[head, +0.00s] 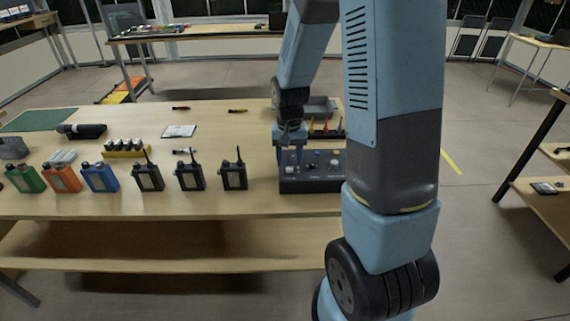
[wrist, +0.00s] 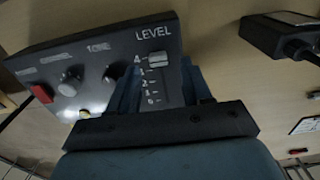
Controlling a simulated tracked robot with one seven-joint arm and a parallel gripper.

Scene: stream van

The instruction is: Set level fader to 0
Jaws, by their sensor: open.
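The control box (head: 312,186) is a dark panel at the right end of the table in the head view. In the wrist view the control box (wrist: 95,50) shows the word LEVEL beside a short numbered scale. The light grey fader cap (wrist: 158,61) sits at the end of its slot near the 4 mark, by the word LEVEL. My gripper (head: 289,152) is over the left part of the box. In the wrist view my gripper (wrist: 158,82) is open, with one blue finger on each side of the fader slot. Contact with the cap cannot be told.
The box also carries a red switch (wrist: 42,93) and a grey knob (wrist: 69,80). A black radio (head: 234,172) stands left of the box, with more radios in the row. A grey tray (head: 318,105) lies behind the box.

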